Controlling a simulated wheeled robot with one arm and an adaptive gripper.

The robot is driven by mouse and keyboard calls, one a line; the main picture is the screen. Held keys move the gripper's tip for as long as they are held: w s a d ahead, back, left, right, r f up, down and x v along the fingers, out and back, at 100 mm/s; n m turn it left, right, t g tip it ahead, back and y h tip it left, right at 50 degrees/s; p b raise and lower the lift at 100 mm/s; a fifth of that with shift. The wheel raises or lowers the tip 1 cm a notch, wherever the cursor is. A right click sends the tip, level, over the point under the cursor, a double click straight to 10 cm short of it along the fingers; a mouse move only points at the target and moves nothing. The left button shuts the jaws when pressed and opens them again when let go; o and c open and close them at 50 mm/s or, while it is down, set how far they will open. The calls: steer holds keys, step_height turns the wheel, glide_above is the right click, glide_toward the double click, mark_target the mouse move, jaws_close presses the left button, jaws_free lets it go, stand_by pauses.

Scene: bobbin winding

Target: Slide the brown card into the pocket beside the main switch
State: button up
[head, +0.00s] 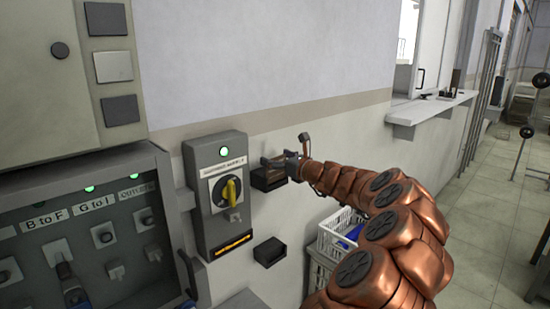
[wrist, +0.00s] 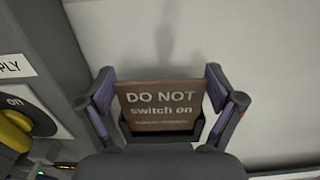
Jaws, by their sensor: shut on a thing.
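The brown card (wrist: 160,102), lettered "DO NOT switch on", stands between the fingers of my gripper (wrist: 162,100) in the wrist view. My gripper (head: 287,166) is shut on it at the upper dark pocket (head: 268,181), right of the main switch (head: 228,192). The card's lower edge is at the pocket's dark opening (wrist: 160,137); how deep it sits inside I cannot tell. The main switch has a yellow knob on a grey box with a green light above. Its knob also shows at the left of the wrist view (wrist: 14,132).
A second dark pocket (head: 270,252) is on the wall below. A grey panel with labelled sockets (head: 95,235) is at left. A white crate (head: 338,232) stands beneath my arm. A counter ledge (head: 430,108) juts out at right.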

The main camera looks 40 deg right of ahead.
steer(key=shift+f, duration=0.5)
steer(key=shift+f, duration=0.4)
stand_by(0.6)
steer(key=o, duration=0.6)
steer(key=shift+s, duration=0.1)
steer(key=s, duration=1.2)
steer(key=shift+a, duration=0.1)
steer(key=shift+w+a, duration=0.1)
